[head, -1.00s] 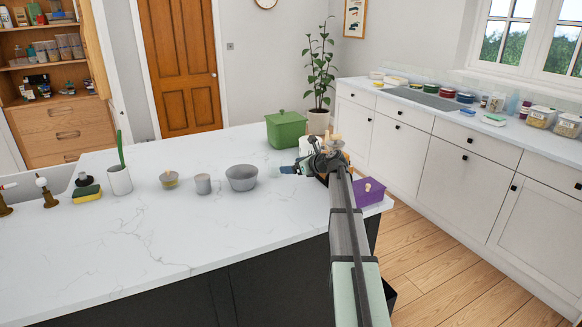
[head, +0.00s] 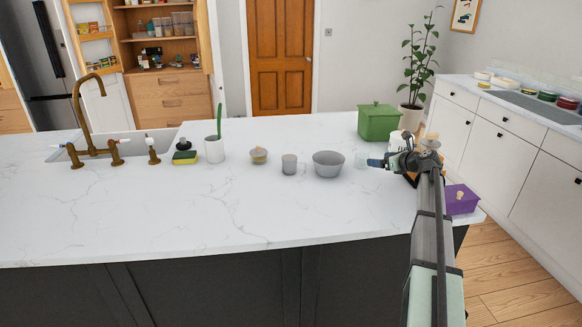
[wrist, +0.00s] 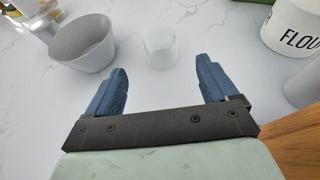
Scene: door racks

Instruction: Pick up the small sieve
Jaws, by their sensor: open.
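I cannot clearly pick out a small sieve in either view. A small round pot with a yellowish band and grey top (head: 258,155) stands on the white counter (head: 150,220), too small to identify surely. My gripper (head: 376,163) is low over the counter's right part, close to a small clear glass (head: 361,159). In the wrist view the blue fingers (wrist: 162,68) are wide apart and empty, with the clear glass (wrist: 160,48) just beyond them. A grey bowl (head: 328,164) stands left of the glass; it also shows in the wrist view (wrist: 84,44).
A grey cup (head: 289,164), a white pot with a green-handled tool (head: 214,149) and a sponge (head: 185,158) stand farther left. A green lidded box (head: 379,123), a flour canister (wrist: 293,28) and a purple box (head: 460,199) crowd the right end. The counter's front is clear.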

